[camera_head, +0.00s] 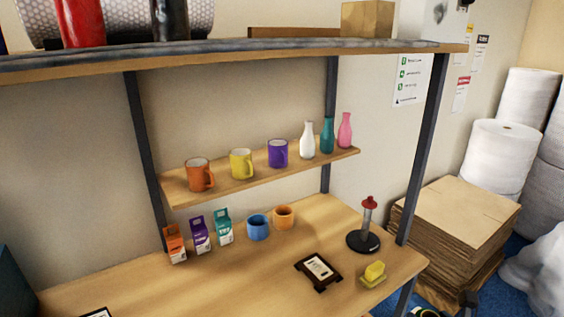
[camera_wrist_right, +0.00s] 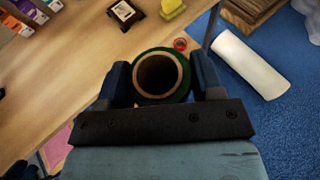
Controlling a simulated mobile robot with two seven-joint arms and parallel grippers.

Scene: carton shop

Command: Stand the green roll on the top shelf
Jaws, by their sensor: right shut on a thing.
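The green roll (camera_wrist_right: 187,92), with a tan cardboard core, shows end-on in the right wrist view. My right gripper (camera_wrist_right: 163,82) is shut on it, one finger on each side, above the table's edge and blue floor. I cannot make the roll out in the head view. The top shelf (camera_head: 285,47) runs across the top of the head view. My left gripper is not in view.
Mugs and bottles stand on the lower shelf (camera_head: 225,185). The table (camera_head: 240,280) holds small cartons, two cups, a framed card (camera_head: 318,268), a yellow sponge (camera_head: 374,272) and a red-topped stand (camera_head: 368,230). A white roll (camera_wrist_right: 250,65) lies on the floor. The top shelf's middle looks mostly clear.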

